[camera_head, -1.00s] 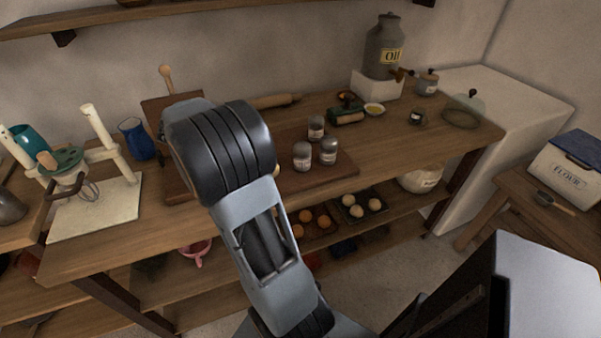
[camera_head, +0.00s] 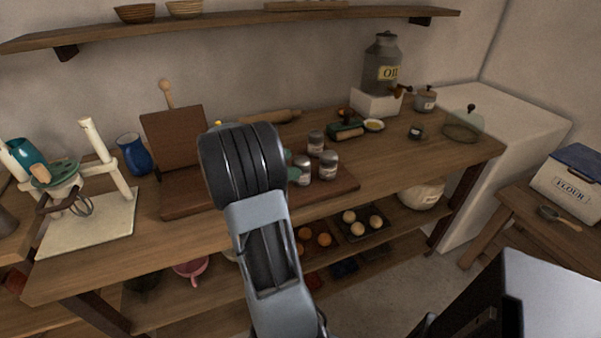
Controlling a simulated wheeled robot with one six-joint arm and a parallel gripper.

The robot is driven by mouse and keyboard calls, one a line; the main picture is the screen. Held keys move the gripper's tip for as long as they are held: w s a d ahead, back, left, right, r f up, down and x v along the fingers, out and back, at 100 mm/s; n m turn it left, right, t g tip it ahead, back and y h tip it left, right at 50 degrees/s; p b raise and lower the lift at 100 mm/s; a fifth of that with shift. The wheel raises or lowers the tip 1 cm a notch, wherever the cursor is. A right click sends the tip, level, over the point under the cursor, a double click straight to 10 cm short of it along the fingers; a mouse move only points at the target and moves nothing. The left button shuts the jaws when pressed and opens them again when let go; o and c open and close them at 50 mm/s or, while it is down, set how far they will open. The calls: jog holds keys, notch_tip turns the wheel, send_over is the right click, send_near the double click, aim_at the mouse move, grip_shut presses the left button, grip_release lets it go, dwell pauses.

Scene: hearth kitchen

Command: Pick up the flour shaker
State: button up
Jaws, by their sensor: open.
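Three small shakers with grey metal lids and pale labels stand close together on the wooden board at the middle of the counter: a back shaker (camera_head: 315,143), a front left shaker (camera_head: 302,170) and a front right shaker (camera_head: 328,166). Their labels are too small to read, so I cannot tell which one is the flour shaker. My arm rises in front of the counter just left of them, its black joint covering part of the board. My gripper is hidden behind the arm. A bit of green shows between the arm and the front left shaker; I cannot tell what it is.
A wooden board (camera_head: 335,183) lies under the shakers. An upright board (camera_head: 174,138) and a blue jug (camera_head: 133,154) stand left. A rolling pin (camera_head: 270,117) lies behind. An oil can (camera_head: 382,62) stands back right. A flour box (camera_head: 568,184) sits on the right table.

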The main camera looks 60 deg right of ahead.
aim_at(297, 164)
jog(key=shift+x, duration=1.65)
jog(key=shift+w, duration=0.1)
jog(key=shift+c, duration=0.4)
jog(key=c, duration=1)
jog(key=shift+r, duration=0.1)
